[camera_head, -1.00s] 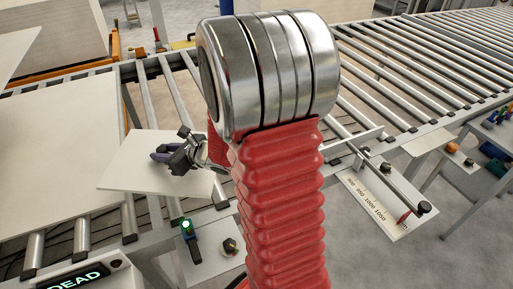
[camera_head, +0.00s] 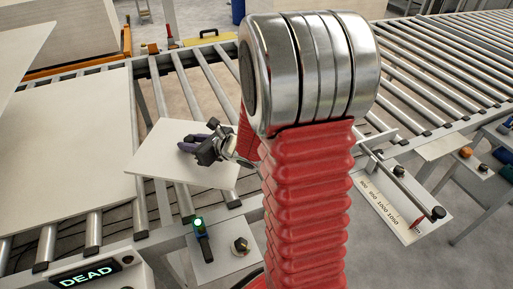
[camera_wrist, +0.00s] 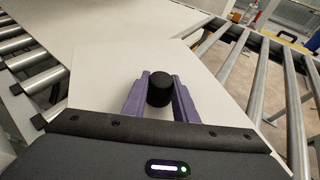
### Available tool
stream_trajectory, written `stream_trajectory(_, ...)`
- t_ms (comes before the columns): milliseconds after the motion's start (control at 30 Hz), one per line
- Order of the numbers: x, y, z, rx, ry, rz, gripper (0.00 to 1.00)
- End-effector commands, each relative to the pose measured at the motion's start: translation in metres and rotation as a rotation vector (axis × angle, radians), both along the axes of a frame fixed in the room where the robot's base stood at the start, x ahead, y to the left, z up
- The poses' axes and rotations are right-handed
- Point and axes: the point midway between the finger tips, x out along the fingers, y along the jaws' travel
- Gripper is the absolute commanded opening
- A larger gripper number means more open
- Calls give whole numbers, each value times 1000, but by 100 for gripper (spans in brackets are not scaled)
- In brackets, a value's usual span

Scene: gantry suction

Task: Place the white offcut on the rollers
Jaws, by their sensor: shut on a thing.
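The white offcut (camera_head: 170,150) is a flat pale panel over the roller conveyor, left of my red arm in the head view. It also shows in the wrist view (camera_wrist: 205,75). A black knob (camera_wrist: 160,88) stands up from its face. My gripper (camera_head: 193,144) has its purple fingers (camera_wrist: 159,97) shut on either side of this knob, so it holds the offcut. The rollers (camera_head: 215,82) run behind and beneath the offcut. I cannot tell whether the offcut touches them. Its right corner lies close to my arm.
A large pale board (camera_head: 65,150) lies on the rollers close to the left of the offcut. A plate with a green-lit switch (camera_head: 200,228) and a dark knob is at the front. A scale plate (camera_head: 385,205) with a rod is on the right. Rollers behind the offcut are bare.

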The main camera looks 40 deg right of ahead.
Motion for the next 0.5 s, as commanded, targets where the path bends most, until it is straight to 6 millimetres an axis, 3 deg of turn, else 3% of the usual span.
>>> stream_trajectory(167,7,-30,2,1,-10,-23,0)
stream_trajectory(500,12,-119,0,1,-18,-81,0)
